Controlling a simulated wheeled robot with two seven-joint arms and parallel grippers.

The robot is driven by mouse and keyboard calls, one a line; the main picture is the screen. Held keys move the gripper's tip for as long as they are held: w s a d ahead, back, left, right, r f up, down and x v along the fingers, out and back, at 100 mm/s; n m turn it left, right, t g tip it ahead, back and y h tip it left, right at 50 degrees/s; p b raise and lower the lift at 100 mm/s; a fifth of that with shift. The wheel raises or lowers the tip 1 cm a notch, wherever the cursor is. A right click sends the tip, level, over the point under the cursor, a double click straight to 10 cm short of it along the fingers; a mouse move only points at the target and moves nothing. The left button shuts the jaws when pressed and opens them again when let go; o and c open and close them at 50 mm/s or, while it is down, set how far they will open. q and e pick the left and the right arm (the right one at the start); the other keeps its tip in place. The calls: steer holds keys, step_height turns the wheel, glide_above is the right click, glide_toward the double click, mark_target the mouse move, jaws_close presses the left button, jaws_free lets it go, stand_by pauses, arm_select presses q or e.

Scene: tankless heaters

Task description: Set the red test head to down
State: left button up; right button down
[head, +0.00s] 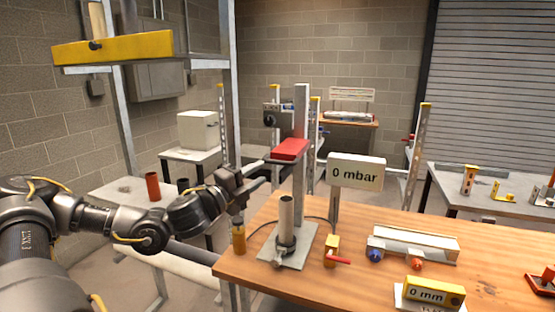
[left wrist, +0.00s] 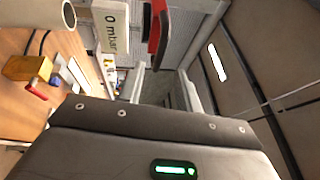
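The red test head (head: 289,149) is a red block on a grey upright post (head: 300,190), raised well above a grey cylinder (head: 286,218) on a base plate. A clear gap lies between head and cylinder. In the left wrist view the red test head (left wrist: 155,28) is at the top, ahead of the fingers. My left gripper (head: 262,173) is just left of and slightly below the head, apparently not touching it. Its two fingers (left wrist: 165,88) are apart with nothing between them. The cylinder (left wrist: 40,14) is at that view's upper left. My right gripper is not in view.
The wooden bench (head: 370,225) carries a "0 mbar" display (head: 355,172), a yellow valve with red handle (head: 332,250), a white manifold (head: 412,243) and a "0 mm" gauge (head: 434,291).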

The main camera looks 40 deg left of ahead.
mark_target(277, 162)
arm_select(q)
steer(key=w+p, duration=0.1)
steer(key=w, duration=0.1)
steer(key=w+r+p, duration=0.1)
steer(key=w, duration=0.1)
steer(key=w+p, duration=0.1)
steer(key=w, duration=0.1)
steer(key=shift+w+d+r+p, duration=0.15)
steer(key=shift+w+r+p, duration=0.1)
steer(key=shift+w+p, duration=0.15)
steer(key=shift+w, duration=0.6)
steer(key=shift+f, duration=0.1)
jaws_close()
